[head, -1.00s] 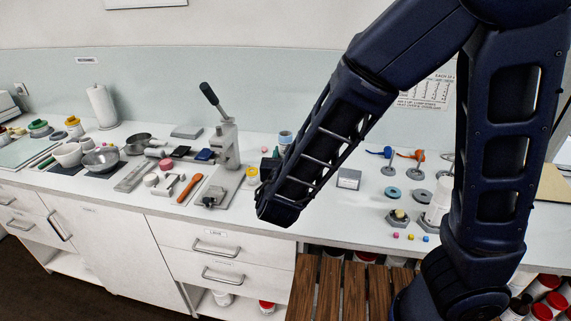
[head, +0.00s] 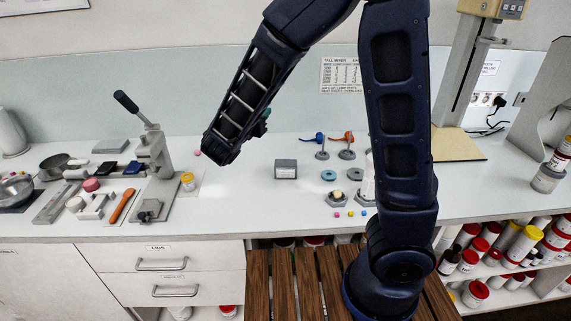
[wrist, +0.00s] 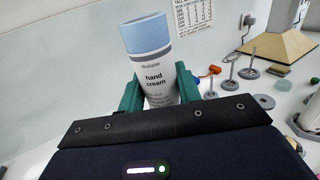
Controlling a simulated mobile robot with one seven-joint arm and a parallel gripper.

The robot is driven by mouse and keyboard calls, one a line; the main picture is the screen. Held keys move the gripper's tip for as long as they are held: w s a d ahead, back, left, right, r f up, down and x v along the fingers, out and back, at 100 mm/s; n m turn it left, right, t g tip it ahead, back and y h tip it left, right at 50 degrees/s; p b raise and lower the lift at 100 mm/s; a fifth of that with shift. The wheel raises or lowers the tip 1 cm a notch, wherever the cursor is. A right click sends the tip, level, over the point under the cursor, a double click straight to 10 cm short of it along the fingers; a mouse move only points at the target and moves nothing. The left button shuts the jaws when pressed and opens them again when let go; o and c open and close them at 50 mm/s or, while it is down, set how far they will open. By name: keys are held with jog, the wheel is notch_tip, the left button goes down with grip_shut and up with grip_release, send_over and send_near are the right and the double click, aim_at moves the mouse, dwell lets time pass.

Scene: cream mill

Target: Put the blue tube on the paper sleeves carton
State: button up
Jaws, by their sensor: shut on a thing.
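The blue tube (wrist: 150,45), a white hand cream tube with a light blue end, stands nearly upright in the wrist view. My gripper (wrist: 160,92) is shut on it, with one green finger on each side. In the head view my arm hides the tube, and only a bit of green finger (head: 266,113) shows beside the arm. A small grey box with a label (head: 286,169) stands on the counter, right of my gripper in the head view. It may be the paper sleeves carton; its label is too small to read.
A lever press (head: 153,160) stands on the left with a yellow-lidded jar (head: 187,181) beside it. Weights and discs on stands (head: 329,176) are right of the grey box. A mixer stand (head: 465,80) is farther right. Counter around the box is mostly clear.

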jog(key=w+d+r+m+g+h, duration=0.2)
jog(key=w+d+m+g+h, duration=0.3)
jog(key=d, duration=0.4)
jog(key=n+t, duration=0.1)
send_over(286, 163)
notch_tip(286, 163, down, 20)
jog(key=shift+r, duration=0.1)
dwell(0.3)
jog(key=shift+f, duration=0.2)
jog(key=o, duration=1)
jog(key=shift+c, duration=0.2)
jog(key=shift+r, duration=0.2)
jog(key=v, duration=1.2)
